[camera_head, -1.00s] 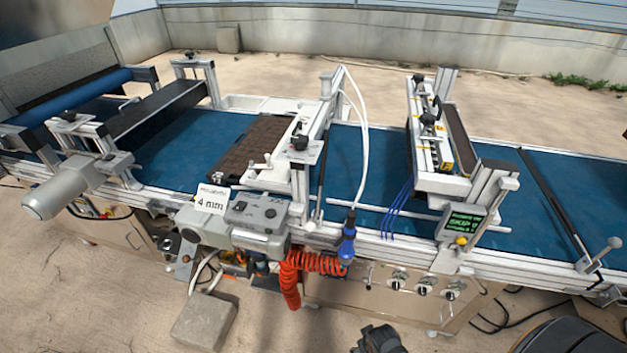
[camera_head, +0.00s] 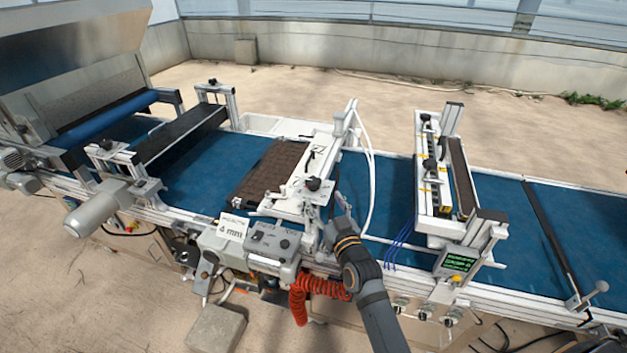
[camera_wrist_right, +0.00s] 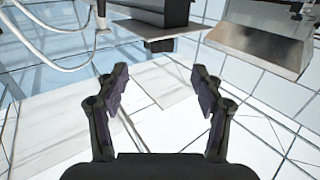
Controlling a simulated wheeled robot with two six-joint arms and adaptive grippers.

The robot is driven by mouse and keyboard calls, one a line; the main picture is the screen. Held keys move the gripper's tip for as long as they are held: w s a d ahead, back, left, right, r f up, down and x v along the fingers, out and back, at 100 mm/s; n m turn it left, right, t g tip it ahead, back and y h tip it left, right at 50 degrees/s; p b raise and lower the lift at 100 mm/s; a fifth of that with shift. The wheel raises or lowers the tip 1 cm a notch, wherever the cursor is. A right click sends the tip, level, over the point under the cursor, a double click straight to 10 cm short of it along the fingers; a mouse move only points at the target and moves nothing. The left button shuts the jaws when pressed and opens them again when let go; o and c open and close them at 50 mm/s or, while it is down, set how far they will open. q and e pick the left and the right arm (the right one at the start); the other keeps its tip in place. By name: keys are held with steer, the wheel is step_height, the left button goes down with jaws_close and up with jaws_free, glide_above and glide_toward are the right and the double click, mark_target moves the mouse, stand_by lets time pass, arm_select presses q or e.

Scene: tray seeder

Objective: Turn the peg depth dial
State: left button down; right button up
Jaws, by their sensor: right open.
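A black knob (camera_head: 313,184) sits on top of the white peg station (camera_head: 298,200) above the belt; I take it for the depth dial, though no label on it is readable. A white card reading "4 mm" (camera_head: 233,227) stands on the grey control box (camera_head: 262,250) in front. My right gripper (camera_head: 338,218) is beside the station's right front, below and right of the knob, and apart from it as far as I can tell. In the right wrist view its fingers (camera_wrist_right: 158,100) are spread and empty. My left gripper is not in view.
A dark cell tray (camera_head: 268,172) lies on the blue belt under the station's left side. White hoses (camera_head: 371,190) hang just right of the station. An orange coiled hose (camera_head: 302,300) hangs below the box. A seeder bridge with a green screen (camera_head: 458,263) stands right.

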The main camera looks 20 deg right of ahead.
mark_target(320, 184)
steer(key=w+p, duration=0.2)
steer(key=w, duration=0.7)
steer(key=shift+w+a+p, duration=0.15)
steer(key=shift+w+p, duration=0.15)
steer(key=shift+w, duration=0.1)
steer(key=c, duration=1.2)
steer(key=f+n+y+b, duration=0.1)
steer(key=b, duration=0.7)
steer(key=shift+f, duration=0.2)
steer(key=n+y+b, duration=0.1)
steer(key=y+b, duration=0.1)
steer(key=b, duration=0.3)
steer(key=n+g+y+b, duration=0.1)
steer(key=n+y+b, duration=0.1)
steer(key=b, duration=0.3)
steer(key=n+g+y+b, duration=0.1)
steer(key=n+y+b, duration=0.1)
steer(key=b, duration=0.4)
steer(key=shift+r+y, duration=0.3)
steer(key=shift+y, duration=0.5)
steer(key=shift+r+n+g+y+b, duration=0.3)
steer(key=shift+g+y+b, duration=0.2)
steer(key=shift+b, duration=0.2)
